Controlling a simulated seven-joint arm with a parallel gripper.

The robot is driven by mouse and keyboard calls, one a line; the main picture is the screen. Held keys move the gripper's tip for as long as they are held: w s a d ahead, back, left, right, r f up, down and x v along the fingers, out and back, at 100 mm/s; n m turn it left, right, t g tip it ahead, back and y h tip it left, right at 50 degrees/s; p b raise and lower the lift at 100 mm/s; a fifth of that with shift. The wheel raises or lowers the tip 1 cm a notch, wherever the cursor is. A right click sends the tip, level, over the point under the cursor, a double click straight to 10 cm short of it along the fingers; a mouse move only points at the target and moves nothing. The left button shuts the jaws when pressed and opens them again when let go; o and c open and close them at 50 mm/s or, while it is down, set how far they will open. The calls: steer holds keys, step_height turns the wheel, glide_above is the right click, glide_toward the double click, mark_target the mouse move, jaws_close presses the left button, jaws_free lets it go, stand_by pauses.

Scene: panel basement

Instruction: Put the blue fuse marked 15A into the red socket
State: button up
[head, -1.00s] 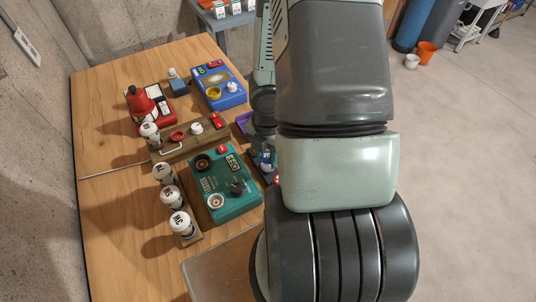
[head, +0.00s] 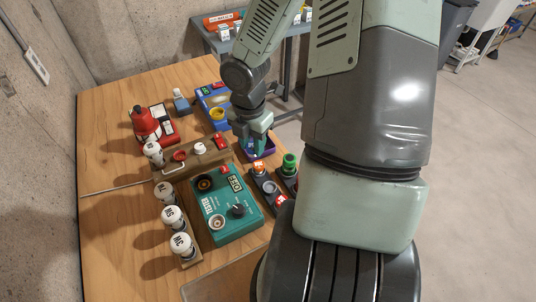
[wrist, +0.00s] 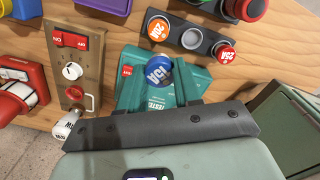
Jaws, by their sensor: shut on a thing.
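The blue fuse marked 15A (wrist: 158,72) is between the fingers of my gripper (wrist: 160,88) in the wrist view, with its blue top facing the camera. My gripper is shut on it. In the head view my gripper (head: 255,143) is right of the wooden board, and I cannot make out the fuse there. The red socket (wrist: 77,93) is a red ring on the wooden board, left of my gripper in the wrist view. It also shows in the head view (head: 180,155), left of a white knob. The fuse is apart from it.
The wooden board (head: 160,172) carries a red switch (head: 221,142). A teal tester (head: 228,215) stands in front of it. A dark strip holds an orange fuse (wrist: 158,28) and a red one (wrist: 224,51). Several white-topped fuses (head: 172,216) stand at left. A red lamp (head: 144,121) stands behind.

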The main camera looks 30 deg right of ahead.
steer(key=w+a+f, duration=0.1)
steer(key=w+a, duration=1.5)
steer(key=a, duration=0.1)
steer(key=shift+s+f, duration=0.15)
steer(key=shift+f, duration=1.2)
steer(key=shift+s+f, duration=0.1)
steer(key=shift+f, duration=1.25)
steer(key=shift+a+f, duration=0.1)
steer(key=shift+f, duration=0.45)
steer(key=o, duration=0.7)
steer(key=shift+o, duration=0.2)
step_height(320, 180, up, 11)
